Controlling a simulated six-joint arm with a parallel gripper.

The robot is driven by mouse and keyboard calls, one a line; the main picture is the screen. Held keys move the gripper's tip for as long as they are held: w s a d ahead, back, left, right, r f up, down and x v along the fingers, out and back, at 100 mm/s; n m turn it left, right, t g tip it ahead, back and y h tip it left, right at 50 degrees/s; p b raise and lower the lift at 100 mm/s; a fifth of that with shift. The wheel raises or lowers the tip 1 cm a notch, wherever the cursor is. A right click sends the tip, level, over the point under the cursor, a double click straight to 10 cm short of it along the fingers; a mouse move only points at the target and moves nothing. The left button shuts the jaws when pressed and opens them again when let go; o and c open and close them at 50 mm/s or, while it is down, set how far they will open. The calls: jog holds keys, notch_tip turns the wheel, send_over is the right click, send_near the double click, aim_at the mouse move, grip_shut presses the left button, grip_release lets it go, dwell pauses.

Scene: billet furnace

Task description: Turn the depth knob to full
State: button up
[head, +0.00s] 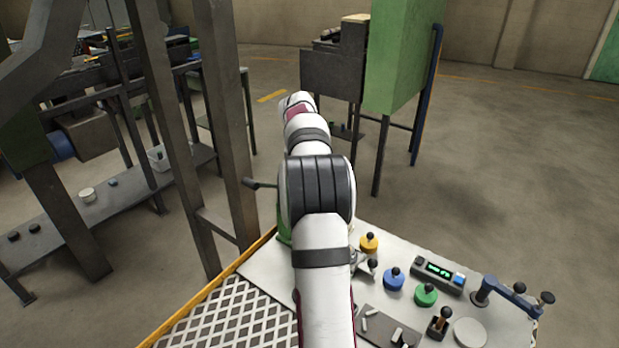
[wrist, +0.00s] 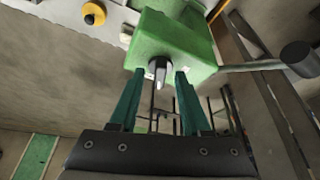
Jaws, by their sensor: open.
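In the wrist view a small grey pointer knob (wrist: 159,68) sits on the face of a green box (wrist: 178,38); no label on it can be read. My gripper (wrist: 158,78) is open, with one teal finger on each side of the knob's line and free space between them. The knob shows between the fingertips, and I cannot tell whether they reach beside it. In the head view my arm hides the knob and my gripper; only a strip of the green box (head: 284,232) shows.
A crank lever with a dark handle (wrist: 299,58) sticks out right of the box in the wrist view. In the head view the panel carries a yellow knob (head: 369,243), a blue knob (head: 393,279), a green knob (head: 426,295) and a display (head: 438,271).

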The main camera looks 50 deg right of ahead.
grip_shut()
dwell(0.6)
jog(key=n, duration=0.2)
jog(key=n+t+y, duration=0.1)
jog(key=n, duration=0.1)
jog(key=n+t, duration=0.1)
jog(key=n, duration=0.1)
jog(key=shift+s+d+n+y, duration=0.2)
jog(key=shift+d+n+y, duration=0.05)
jog(key=shift+n+y, duration=0.05)
jog(key=n+y, duration=0.1)
jog(key=n, duration=0.2)
jog(key=shift+d+n+t, duration=0.1)
jog(key=shift+n+t, duration=0.2)
jog(key=shift+d+n+y, duration=0.1)
jog(key=shift+n+y, duration=0.6)
jog(key=shift+n, duration=0.9)
grip_release()
